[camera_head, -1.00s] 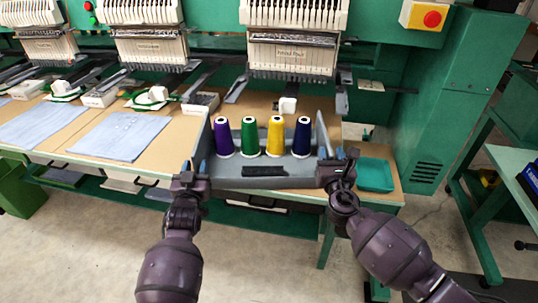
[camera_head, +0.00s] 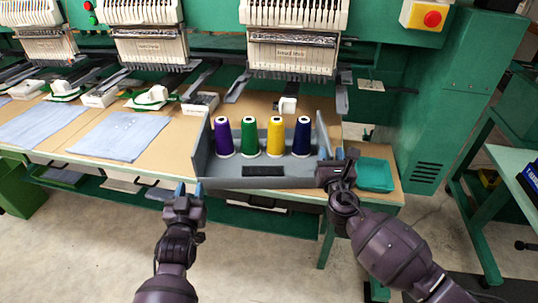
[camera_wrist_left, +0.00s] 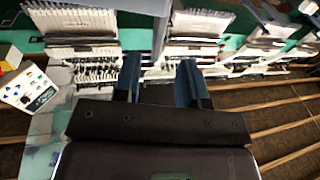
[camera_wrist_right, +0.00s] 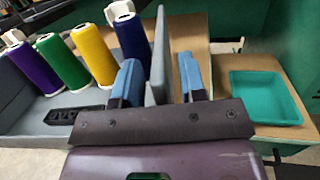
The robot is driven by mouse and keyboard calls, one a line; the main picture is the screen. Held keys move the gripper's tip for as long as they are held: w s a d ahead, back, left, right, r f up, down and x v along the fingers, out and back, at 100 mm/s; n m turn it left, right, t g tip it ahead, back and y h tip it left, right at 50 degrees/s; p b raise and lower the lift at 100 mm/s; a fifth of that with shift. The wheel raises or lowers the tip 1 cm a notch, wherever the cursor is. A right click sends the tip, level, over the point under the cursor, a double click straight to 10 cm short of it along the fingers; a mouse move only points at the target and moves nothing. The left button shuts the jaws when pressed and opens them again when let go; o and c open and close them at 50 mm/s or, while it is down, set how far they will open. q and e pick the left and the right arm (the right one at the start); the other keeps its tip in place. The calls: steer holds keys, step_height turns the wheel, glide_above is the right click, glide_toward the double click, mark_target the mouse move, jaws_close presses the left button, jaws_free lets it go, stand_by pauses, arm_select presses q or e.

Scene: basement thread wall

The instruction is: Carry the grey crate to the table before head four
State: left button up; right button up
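The grey crate (camera_head: 228,183) stands on the wooden table in front of the rightmost embroidery head (camera_head: 292,50). It holds upright purple (camera_head: 223,137), green (camera_head: 249,137), yellow (camera_head: 275,136) and dark blue (camera_head: 302,137) thread cones. A black handle slot shows on its front. My left gripper (camera_head: 190,188) is open and empty, below and in front of the crate's left end, apart from it. My right gripper (camera_head: 338,155) is at the crate's right end. In the right wrist view its fingers (camera_wrist_right: 160,82) are apart, on either side of the crate's right wall (camera_wrist_right: 159,45), with a gap visible.
A teal tray (camera_head: 375,175) sits on the table just right of the crate. Light blue cloths (camera_head: 120,135) lie on the table to the left. A green machine column (camera_head: 440,110) and a green-framed stand (camera_head: 510,165) are at the right. The floor in front is clear.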

arm_select(q)
steer(key=s, duration=0.4)
steer(key=shift+s+f, duration=0.15)
steer(key=shift+f, duration=0.1)
arm_select(e)
steer(key=s+f, duration=0.1)
steer(key=s, duration=1.1)
steer(key=shift+a+f, duration=0.2)
steer(key=shift+f, duration=0.05)
